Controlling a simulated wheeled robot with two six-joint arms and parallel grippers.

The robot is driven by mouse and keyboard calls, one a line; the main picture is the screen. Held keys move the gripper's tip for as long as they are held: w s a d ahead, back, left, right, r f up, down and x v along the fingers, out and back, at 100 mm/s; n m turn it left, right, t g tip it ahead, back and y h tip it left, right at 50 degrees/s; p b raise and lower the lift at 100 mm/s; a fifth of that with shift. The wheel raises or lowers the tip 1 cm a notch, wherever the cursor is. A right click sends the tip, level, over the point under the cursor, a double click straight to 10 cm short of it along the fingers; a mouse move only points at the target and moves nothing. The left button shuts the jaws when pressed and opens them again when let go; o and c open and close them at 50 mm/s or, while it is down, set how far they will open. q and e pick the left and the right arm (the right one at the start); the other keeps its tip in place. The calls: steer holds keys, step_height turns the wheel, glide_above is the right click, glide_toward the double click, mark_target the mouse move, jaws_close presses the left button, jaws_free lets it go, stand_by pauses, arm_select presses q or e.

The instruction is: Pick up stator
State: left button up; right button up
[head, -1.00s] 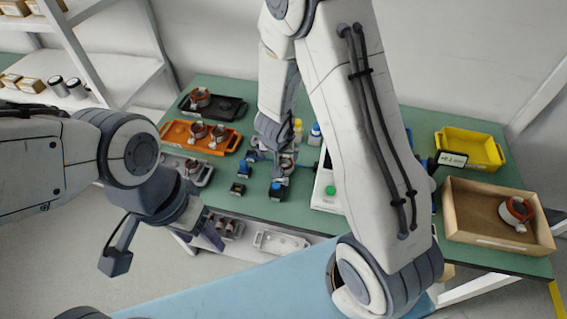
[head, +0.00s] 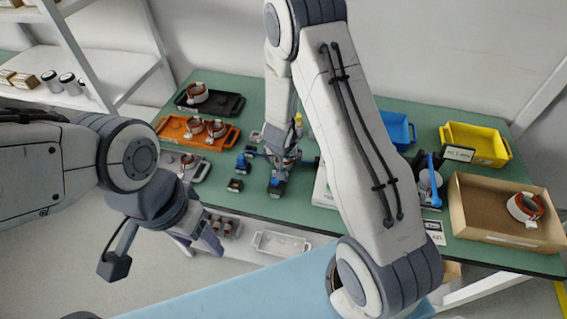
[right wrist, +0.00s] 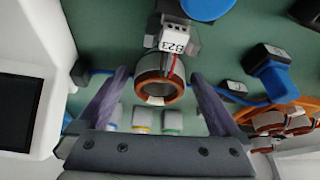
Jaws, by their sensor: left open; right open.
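A stator with a copper-coloured ring (right wrist: 160,88) and a white block marked B23 sits between the two fingers of my right gripper (right wrist: 160,76) in the right wrist view. The fingers are open, with a gap on each side of it. In the head view my right gripper (head: 284,160) is low over the middle of the green table and largely hides this stator. My left gripper (head: 162,252) is open and empty in front of the table.
Blue-and-black fixtures (head: 235,185) stand close to my right gripper. A yellow bin (head: 490,158) and a blue bin (head: 400,124) are on the right side of the table. A dark screen (right wrist: 17,110) shows at the left of the right wrist view. A white shelf is at the left.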

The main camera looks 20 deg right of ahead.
steer(key=shift+r, duration=0.1)
jaws_close()
